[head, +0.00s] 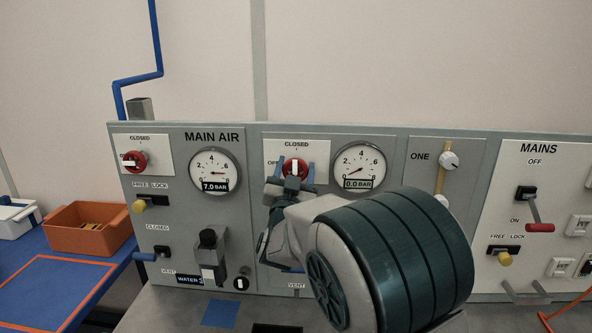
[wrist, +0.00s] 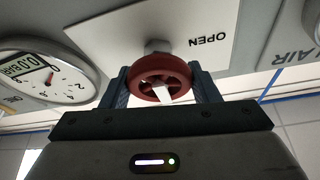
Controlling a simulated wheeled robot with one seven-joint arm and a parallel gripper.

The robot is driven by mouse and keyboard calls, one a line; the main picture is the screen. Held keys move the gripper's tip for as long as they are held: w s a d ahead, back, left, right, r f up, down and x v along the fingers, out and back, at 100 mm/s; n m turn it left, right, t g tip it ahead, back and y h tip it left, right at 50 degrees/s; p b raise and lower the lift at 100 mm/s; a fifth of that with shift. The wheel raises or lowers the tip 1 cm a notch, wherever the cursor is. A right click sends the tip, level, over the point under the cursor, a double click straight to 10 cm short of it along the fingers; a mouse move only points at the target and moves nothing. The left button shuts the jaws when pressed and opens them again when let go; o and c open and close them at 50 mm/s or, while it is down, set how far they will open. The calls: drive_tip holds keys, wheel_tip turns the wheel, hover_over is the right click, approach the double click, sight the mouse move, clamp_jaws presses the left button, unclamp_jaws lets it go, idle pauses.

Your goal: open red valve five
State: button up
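The red valve (head: 294,169) is a round handwheel with a white pointer bar, on a white plate in the second panel. In the head view its pointer stands upright toward the word CLOSED. My gripper (head: 292,173) is at the wheel, with one blue finger on each side of it. In the wrist view the red wheel (wrist: 161,80) sits between the two fingers, which appear to press its rim from both sides. The OPEN label shows beside it. The gauge (head: 358,164) to its right reads 0.0 BAR. No number five is legible; my arm hides the panel below.
Another red valve (head: 133,161) and a 7.0 BAR gauge (head: 214,172) are on the MAIN AIR panel at left. A MAINS panel (head: 566,165) with a red-handled lever stands at right. An orange bin (head: 88,228) sits on the blue table at left.

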drive_tip(key=shift+f+n+y+b, duration=0.1)
drive_tip(key=shift+n+y+b, duration=0.3)
drive_tip(key=shift+n+b, duration=0.1)
drive_tip(key=n+y+b, duration=0.2)
drive_tip(key=n+b, duration=0.1)
drive_tip(key=n, duration=0.1)
drive_tip(key=shift+f, duration=0.1)
drive_tip(key=n+y+b, duration=0.2)
drive_tip(key=n, duration=0.2)
drive_tip(key=n+y+b, duration=0.2)
drive_tip(key=n, duration=0.1)
drive_tip(key=shift+n+g, duration=0.4)
drive_tip(key=n+g+y+b, duration=0.1)
drive_tip(key=n, duration=0.2)
drive_tip(key=n+y+b, duration=0.1)
drive_tip(key=n+b, duration=0.1)
drive_tip(key=shift+a+n+g, duration=0.1)
drive_tip(key=shift+n+g, duration=0.3)
drive_tip(key=shift+a+n+g+b, duration=0.1)
drive_tip(key=shift+n+g+b, duration=0.45)
drive_tip(key=shift+n, duration=0.7)
drive_tip(key=shift+n+g+b, duration=0.35)
drive_tip(key=shift+n+b, duration=0.25)
drive_tip(key=shift+n, duration=0.65)
drive_tip(key=o, duration=1)
drive_tip(key=shift+s, duration=0.1)
